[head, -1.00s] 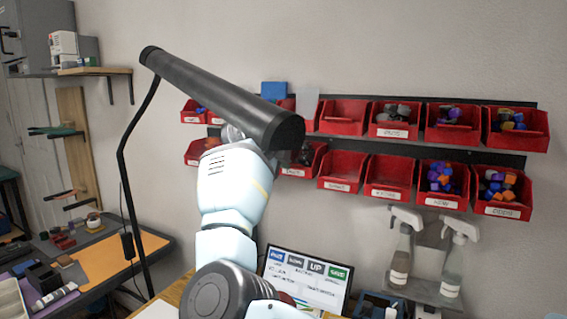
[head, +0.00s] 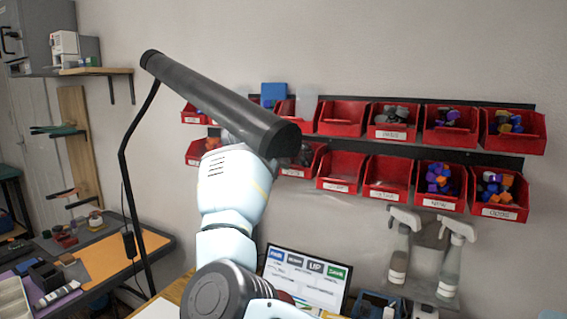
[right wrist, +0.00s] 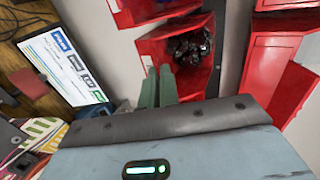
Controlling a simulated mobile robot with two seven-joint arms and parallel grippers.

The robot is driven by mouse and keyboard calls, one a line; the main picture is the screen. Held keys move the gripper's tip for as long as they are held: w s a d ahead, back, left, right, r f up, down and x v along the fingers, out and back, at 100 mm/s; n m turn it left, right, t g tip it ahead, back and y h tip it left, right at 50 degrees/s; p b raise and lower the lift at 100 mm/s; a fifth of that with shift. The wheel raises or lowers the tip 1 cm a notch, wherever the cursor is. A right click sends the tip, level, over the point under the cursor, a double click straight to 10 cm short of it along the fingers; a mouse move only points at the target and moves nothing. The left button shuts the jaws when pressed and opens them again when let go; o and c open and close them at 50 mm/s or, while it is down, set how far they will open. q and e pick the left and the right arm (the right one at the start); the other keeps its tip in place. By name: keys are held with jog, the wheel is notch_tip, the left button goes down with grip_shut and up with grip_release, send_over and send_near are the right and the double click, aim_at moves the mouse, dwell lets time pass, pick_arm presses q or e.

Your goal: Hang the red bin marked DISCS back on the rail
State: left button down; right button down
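My right arm reaches up to the bin rail in the head view. My right gripper (head: 235,133) is mostly hidden behind a black lamp bar there. In the right wrist view its two green fingers (right wrist: 159,85) stand close together at the front edge of a red bin with dark contents (right wrist: 188,52). Whether they pinch its wall cannot be told. A red bin with dark contents (head: 304,162) also shows in the lower row of the head view, close right of the lamp end. I cannot read DISCS on any label. My left gripper is not in view.
Two rows of red bins hang on dark rails (head: 330,98). The black lamp bar (head: 215,100) crosses in front of them. A screen (head: 306,283) and spray bottles (head: 452,262) stand below. Another red bin (right wrist: 268,65) is close at the right in the wrist view.

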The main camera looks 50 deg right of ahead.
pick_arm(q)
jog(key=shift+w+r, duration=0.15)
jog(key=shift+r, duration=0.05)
pick_arm(e)
jog(key=shift+f, duration=0.75)
dwell(0.3)
jog(key=c, duration=1.6)
grip_release()
